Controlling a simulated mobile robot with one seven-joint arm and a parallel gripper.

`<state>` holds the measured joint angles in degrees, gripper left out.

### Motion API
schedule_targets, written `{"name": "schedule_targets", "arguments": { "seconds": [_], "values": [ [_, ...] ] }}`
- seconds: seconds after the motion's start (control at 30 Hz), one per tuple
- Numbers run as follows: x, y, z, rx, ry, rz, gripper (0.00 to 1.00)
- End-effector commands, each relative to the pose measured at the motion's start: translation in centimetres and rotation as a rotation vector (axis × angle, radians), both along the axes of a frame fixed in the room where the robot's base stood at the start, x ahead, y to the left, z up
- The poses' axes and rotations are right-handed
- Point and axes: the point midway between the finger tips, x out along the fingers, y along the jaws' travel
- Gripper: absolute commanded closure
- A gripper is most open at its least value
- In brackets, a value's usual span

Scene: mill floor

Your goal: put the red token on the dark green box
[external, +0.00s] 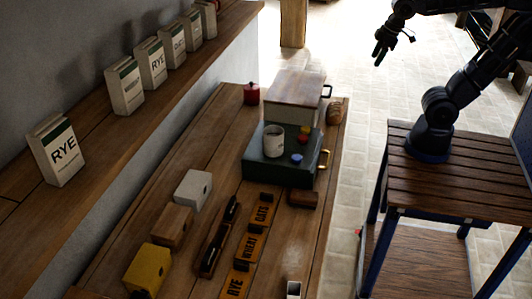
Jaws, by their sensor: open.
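The dark green box (262,172) stands on the wooden bench with a brass-coloured handle on its right side. A small red piece (303,139), which looks like the red token, lies on its top, right of a pale mug (273,141). A yellow piece (306,130) lies just behind the red one and a blue piece (297,159) nearer the front edge. My gripper (380,53) is open and empty, raised over the floor to the right of the bench, well apart from the box.
A wooden-lidded box (295,88) stands right behind the green box, with a red pot (251,94) to its left. Orange labels (247,247), a dark tray (213,248) and white, brown and yellow blocks (149,268) occupy the bench front.

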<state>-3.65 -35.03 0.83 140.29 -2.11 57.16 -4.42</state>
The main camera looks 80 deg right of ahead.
Motion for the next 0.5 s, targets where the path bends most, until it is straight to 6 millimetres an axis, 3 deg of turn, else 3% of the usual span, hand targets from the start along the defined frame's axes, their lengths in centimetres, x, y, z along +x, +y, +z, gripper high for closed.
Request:
{"name": "schedule_targets", "arguments": {
  "seconds": [0.2,0.5],
  "values": [
    [-3.3,-1.3,-0.7,0.056,-0.073,-0.121,0.46],
    [-4.2,-1.6,-1.0,0.074,-0.093,-0.156,0.46]
  ]
}}
